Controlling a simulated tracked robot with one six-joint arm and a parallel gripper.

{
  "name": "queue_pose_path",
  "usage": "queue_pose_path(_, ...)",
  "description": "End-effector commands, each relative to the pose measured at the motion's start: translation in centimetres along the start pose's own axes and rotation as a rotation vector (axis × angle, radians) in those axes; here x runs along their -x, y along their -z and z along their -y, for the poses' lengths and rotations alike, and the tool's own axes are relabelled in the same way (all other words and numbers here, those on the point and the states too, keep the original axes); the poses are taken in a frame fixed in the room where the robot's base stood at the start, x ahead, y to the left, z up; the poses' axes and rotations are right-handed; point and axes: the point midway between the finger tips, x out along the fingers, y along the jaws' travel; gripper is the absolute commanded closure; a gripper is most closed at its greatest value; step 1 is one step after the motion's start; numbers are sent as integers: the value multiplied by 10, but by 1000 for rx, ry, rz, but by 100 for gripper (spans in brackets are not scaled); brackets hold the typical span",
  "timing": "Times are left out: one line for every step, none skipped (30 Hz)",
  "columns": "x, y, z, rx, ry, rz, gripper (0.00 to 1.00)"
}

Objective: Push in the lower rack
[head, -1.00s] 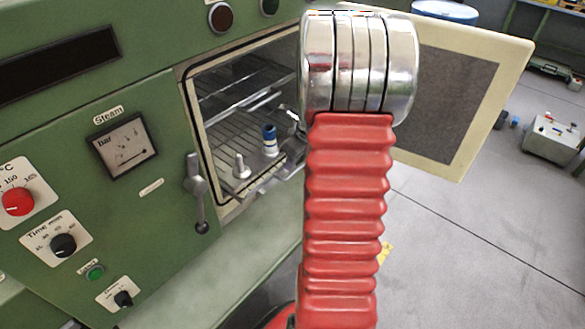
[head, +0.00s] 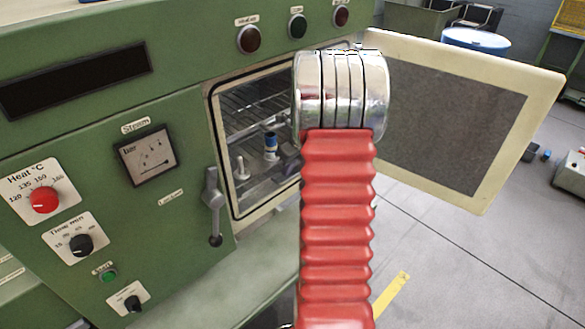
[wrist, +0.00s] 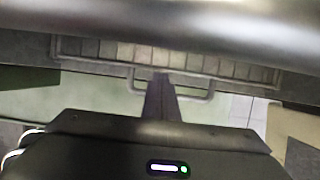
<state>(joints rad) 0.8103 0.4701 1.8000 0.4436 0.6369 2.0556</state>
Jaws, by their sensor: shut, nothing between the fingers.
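The lower rack (head: 256,163) is a wire rack inside the open chamber of the green steam cabinet. A white bottle (head: 240,168) and a blue-and-white bottle (head: 271,146) stand at it. In the wrist view the front of a wire rack (wrist: 100,50) runs across the top, with a looped handle (wrist: 205,92) below. My gripper (wrist: 161,82) is shut and empty, its tip at the middle of the rack front, within the handle's span. I cannot tell whether it touches. In the head view my red arm hides most of my gripper and the rack's right side.
The cream chamber door (head: 450,120) stands wide open to the right of my arm. A latch lever (head: 213,207) sits left of the opening. Knobs and a gauge (head: 147,153) are on the cabinet front. The grey floor (head: 430,250) on the right is largely clear.

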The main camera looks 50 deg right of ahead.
Motion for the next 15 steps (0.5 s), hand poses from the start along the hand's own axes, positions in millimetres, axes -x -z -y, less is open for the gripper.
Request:
queue_pose_path(0, 0, 0, -1, 0, 0, 100)
queue_pose_path(0, 0, 0, -1, 0, 0, 100)
queue_pose_path(0, 0, 0, -1, 1, 0, 100)
queue_pose_path(0, 1, 1, -1, 1, 0, 100)
queue_pose_path(0, 1, 1, -2, 1, 0, 100)
queue_pose_path(0, 1, 1, -2, 1, 0, 100)
queue_pose_path(1, 1, 1, -2, 1, 0, 100)
queue_pose_path(1, 1, 1, -2, 1, 0, 100)
queue_pose_path(2, 0, 1, -1, 1, 1, 100)
queue_pose_path(3, 0, 1, -1, 1, 1, 100)
queue_pose_path(5, 0, 1, -1, 1, 1, 100)
queue_pose_path(8, 0, 1, -1, 2, 2, 100)
queue_pose_path(10, -1, 1, -1, 3, 2, 100)
queue_pose_path(13, -1, 1, -1, 3, 3, 100)
queue_pose_path(17, -2, 1, -1, 3, 3, 100)
